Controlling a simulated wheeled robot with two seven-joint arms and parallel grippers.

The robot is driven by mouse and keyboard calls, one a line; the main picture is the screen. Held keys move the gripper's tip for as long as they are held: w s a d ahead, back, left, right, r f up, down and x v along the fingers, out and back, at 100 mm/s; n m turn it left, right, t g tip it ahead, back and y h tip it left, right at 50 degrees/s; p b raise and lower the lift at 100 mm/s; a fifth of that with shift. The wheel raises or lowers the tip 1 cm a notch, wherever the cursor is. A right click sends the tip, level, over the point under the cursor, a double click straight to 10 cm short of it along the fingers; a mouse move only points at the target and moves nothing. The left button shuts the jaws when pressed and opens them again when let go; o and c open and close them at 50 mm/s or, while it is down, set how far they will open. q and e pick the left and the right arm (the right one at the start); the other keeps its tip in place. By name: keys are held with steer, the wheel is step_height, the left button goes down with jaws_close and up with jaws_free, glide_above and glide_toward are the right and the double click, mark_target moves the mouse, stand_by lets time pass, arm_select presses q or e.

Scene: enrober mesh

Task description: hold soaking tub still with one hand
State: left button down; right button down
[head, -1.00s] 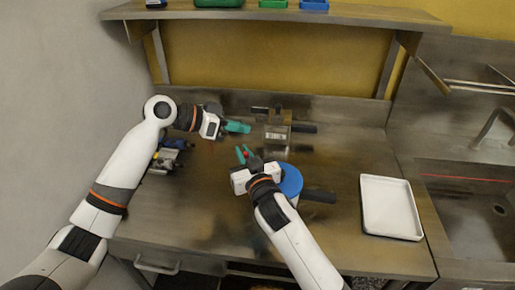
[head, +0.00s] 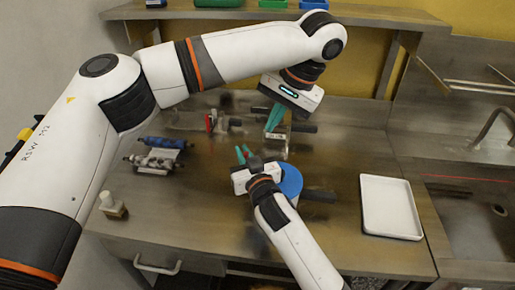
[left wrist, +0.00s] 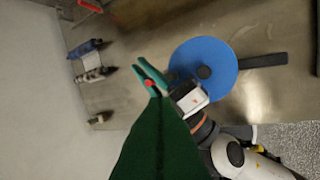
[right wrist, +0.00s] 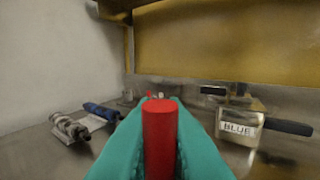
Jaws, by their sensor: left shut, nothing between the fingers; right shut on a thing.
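No thing is plainly marked as the soaking tub. A round blue-topped vessel (head: 291,182) with a dark side handle stands near the table's middle; its blue top and dark knob show in the left wrist view (left wrist: 222,68). My right gripper (head: 243,154) is beside it, on its left, shut on a red cylinder (right wrist: 160,135); I cannot tell what the cylinder belongs to. A metal box labelled BLUE (right wrist: 238,126), with a dark handle, stands at the back. My left gripper (head: 273,120) is shut and empty, above and in front of that box in the head view.
A white tray (head: 391,207) lies at the right, beside the sink (head: 470,205). Blue and white roller-like items (head: 160,150) and a small pale bottle (head: 112,205) are at the left. A shelf (head: 270,13) overhangs the back. The table's front middle is clear.

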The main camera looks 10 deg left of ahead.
stand_by(0.3)
arm_select(q)
steer(key=x, duration=1)
steer(key=shift+a, duration=0.1)
steer(key=shift+a+f+h, duration=0.1)
steer(key=shift+a+h, duration=0.25)
steer(key=shift+h, duration=0.45)
